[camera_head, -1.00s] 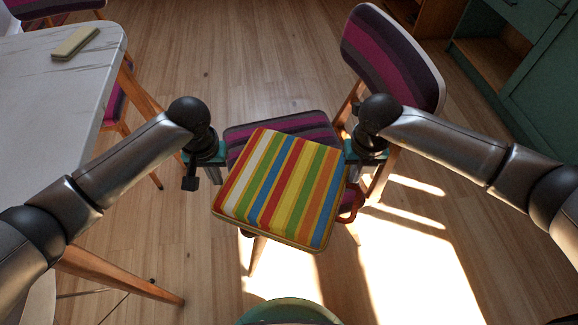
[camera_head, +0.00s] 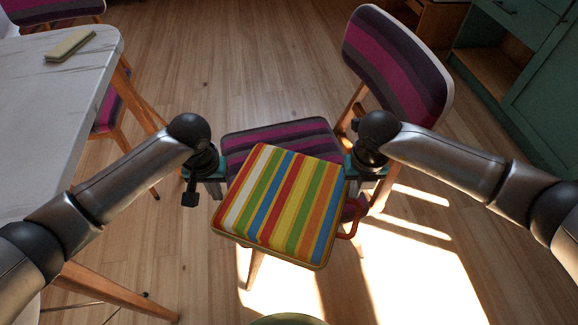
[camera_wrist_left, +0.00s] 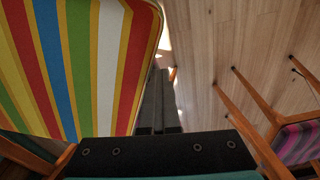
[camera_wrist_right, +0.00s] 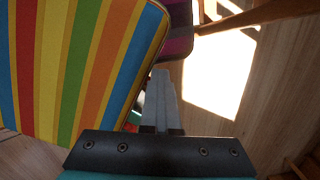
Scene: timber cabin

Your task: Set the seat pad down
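The seat pad (camera_head: 283,205), with bright multicolour stripes, is between my two grippers, turned and tilted, over the front part of the chair's purple-striped seat (camera_head: 240,145). I cannot tell whether it touches the seat. My left gripper (camera_head: 212,188) is at its left side; in the left wrist view the fingers (camera_wrist_left: 158,105) are close together beside the pad (camera_wrist_left: 75,60). My right gripper (camera_head: 362,185) is at its right side; in the right wrist view the fingers (camera_wrist_right: 160,100) are also together beside the pad (camera_wrist_right: 85,60). No pad shows between either pair of fingers.
The chair's backrest (camera_head: 395,70) rises at the right behind my right gripper. A white marble-look table (camera_head: 60,110) with a pale block (camera_head: 70,46) stands at the left. A green cabinet (camera_head: 540,90) is at the back right. A red loop (camera_head: 352,222) shows by the pad's right edge.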

